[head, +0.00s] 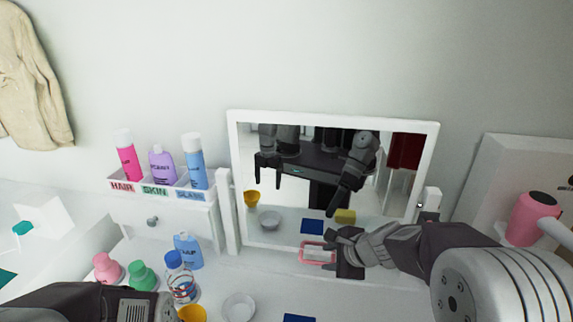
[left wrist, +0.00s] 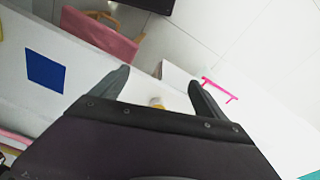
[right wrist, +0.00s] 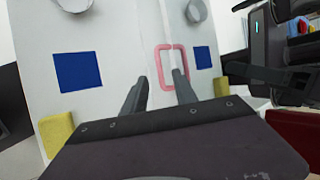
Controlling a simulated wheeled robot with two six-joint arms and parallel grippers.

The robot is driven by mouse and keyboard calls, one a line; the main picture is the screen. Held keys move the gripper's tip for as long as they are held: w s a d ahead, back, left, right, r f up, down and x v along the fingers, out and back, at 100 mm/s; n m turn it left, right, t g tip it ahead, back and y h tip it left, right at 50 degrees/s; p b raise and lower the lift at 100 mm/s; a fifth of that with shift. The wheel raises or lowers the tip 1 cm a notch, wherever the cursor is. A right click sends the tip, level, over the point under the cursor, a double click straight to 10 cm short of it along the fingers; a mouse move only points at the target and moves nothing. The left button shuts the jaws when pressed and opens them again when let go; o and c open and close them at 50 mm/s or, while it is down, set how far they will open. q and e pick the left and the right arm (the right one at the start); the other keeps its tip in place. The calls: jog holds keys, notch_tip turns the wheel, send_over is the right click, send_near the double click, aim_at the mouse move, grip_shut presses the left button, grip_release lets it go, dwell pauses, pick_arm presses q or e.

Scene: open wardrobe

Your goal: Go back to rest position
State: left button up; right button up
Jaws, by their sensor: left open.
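My right gripper (head: 332,245) is over the white tabletop in front of the mirror (head: 330,114), beside a small pink-rimmed rectangular item (head: 306,254). In the right wrist view its fingers (right wrist: 160,82) are partly apart, with the pink rim (right wrist: 160,55) just past the tips. Whether they touch it I cannot tell. My left arm shows at the lower left of the head view, its fingers out of that frame. In the left wrist view my left gripper (left wrist: 157,82) is open and empty, with wide-spread fingers.
Bottles fill a labelled holder (head: 155,192) left of the mirror; more bottles (head: 180,275) stand below. A white bowl (head: 238,307) and blue square (head: 298,318) lie in front. A pink hair dryer (head: 533,217) is at right. A pink chair (left wrist: 100,38) stands near the table.

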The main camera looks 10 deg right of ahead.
notch_tip(320, 180, up, 4)
jog(key=s+a+n+g+p, duration=0.1)
jog(key=s+a+n+p, duration=0.1)
jog(key=s+a+p, duration=0.15)
pick_arm(q)
notch_tip(320, 180, up, 8)
jog(key=p, duration=0.2)
pick_arm(e)
jog(key=s+d+f+n+g+h, duration=0.1)
jog(key=s+d+f+n+g, duration=0.1)
jog(key=s+n, duration=0.5)
jog(key=s+d+f+n+g+h, duration=0.1)
jog(key=s+d+f+n+g, duration=0.1)
jog(key=s+n, duration=0.5)
jog(key=f+n+g, duration=0.1)
jog(key=f+n, duration=0.1)
jog(key=n, duration=0.1)
jog(key=shift+s+d+h, duration=0.15)
jog(key=shift+s+h, duration=0.15)
jog(key=shift+h, duration=0.1)
pick_arm(q)
jog(key=shift+f, duration=0.1)
